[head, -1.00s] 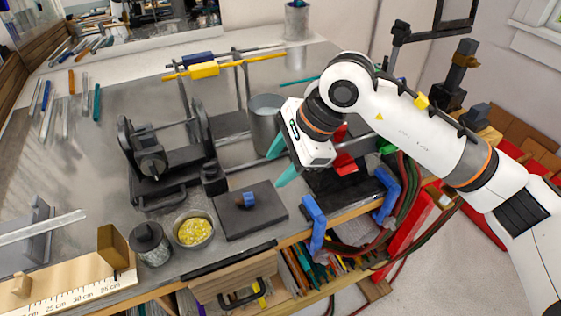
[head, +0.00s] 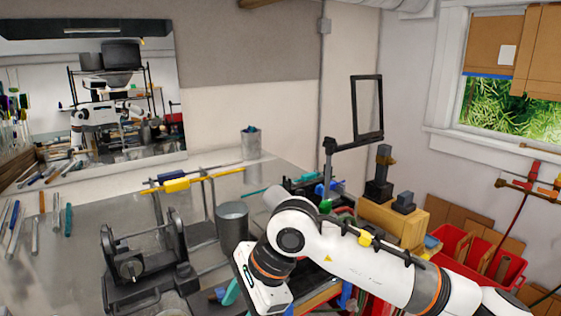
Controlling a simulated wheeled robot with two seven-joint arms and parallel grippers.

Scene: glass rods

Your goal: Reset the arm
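My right arm (head: 370,268) comes in from the lower right and reaches over the front edge of the workbench. My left gripper is not in view.
A grey metal cup (head: 232,222) and a black roller stand (head: 140,262) stand left of the gripper. A yellow rod (head: 215,178) lies across uprights behind them. Several glass rods (head: 40,225) lie at the left. Red bins (head: 480,258) sit at the right.

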